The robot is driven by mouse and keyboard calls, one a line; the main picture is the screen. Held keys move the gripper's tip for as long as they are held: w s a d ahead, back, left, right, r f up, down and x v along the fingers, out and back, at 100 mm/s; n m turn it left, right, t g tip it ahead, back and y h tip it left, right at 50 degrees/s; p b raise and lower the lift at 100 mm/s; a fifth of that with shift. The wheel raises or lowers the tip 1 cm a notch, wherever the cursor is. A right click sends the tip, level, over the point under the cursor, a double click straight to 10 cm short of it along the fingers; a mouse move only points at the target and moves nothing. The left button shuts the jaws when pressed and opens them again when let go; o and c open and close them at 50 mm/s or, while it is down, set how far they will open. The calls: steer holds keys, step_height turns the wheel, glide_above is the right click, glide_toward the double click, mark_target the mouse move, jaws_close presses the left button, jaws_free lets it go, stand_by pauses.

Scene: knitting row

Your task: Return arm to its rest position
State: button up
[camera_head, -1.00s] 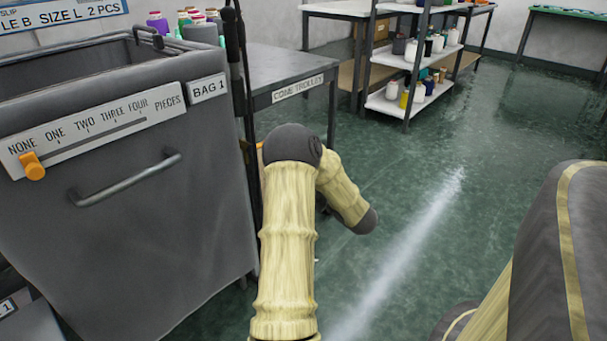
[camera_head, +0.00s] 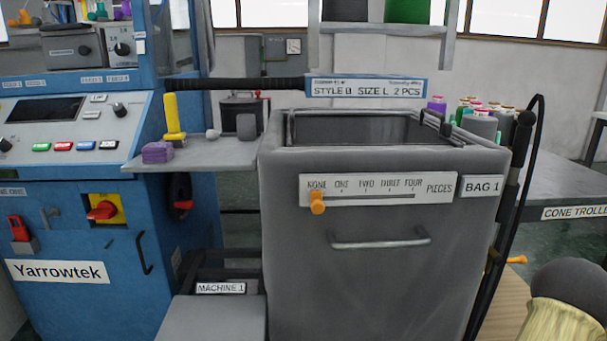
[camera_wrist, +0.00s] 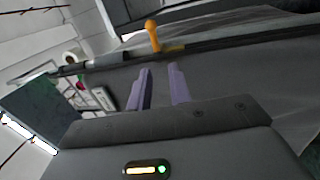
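My arm (camera_head: 565,310) shows only as a cream-sleeved part with a dark joint at the lower right of the head view. My gripper is out of the head view. In the wrist view my gripper (camera_wrist: 158,72) shows two purple fingers with a gap between them. They are open, and I see nothing held between them. An orange knob (camera_wrist: 152,35) on a dark bar lies beyond the fingertips; I cannot tell the distance to it.
The grey bin marked BAG 1 (camera_head: 380,265) stands in the middle, its orange slider (camera_head: 317,203) at NONE. The blue machine (camera_head: 85,240) is at left, with a small shelf (camera_head: 200,153). The cone trolley (camera_head: 570,190) is at right. A dark pole (camera_head: 508,200) stands beside the bin.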

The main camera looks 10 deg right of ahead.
steer(key=w+a+m+g+h+p, duration=0.25)
steer(key=w+a+m+g, duration=0.3)
steer(key=w, duration=0.55)
steer(key=w+a+m+g, duration=0.1)
steer(key=a, duration=0.3)
steer(key=a+m+g+y+p, duration=0.1)
steer(key=a, duration=0.3)
steer(key=w+a+m+g+y+p, duration=0.1)
steer(key=a+m, duration=0.1)
steer(key=a, duration=0.2)
steer(key=shift+w+a+f+g, duration=0.1)
steer(key=shift+w+f+g, duration=0.15)
steer(key=shift+w+f, duration=0.1)
steer(key=s+a+r+m+g+y+p, duration=0.1)
steer(key=s+a+r+m+g+p, duration=0.1)
steer(key=a, duration=0.7)
steer(key=s+a+r+m+g+y+p, duration=0.2)
steer(key=a, duration=0.8)
steer(key=s+a+r+m+g+y+p, duration=0.1)
steer(key=s+a+r+m+g+p, duration=0.2)
steer(key=s+a, duration=0.7)
step_height(320, 180, up, 37)
steer(key=p, duration=3.7)
steer(key=shift+w+r+n+g, duration=0.2)
steer(key=shift+w+n+g, duration=0.15)
steer(key=shift+n+g, duration=0.1)
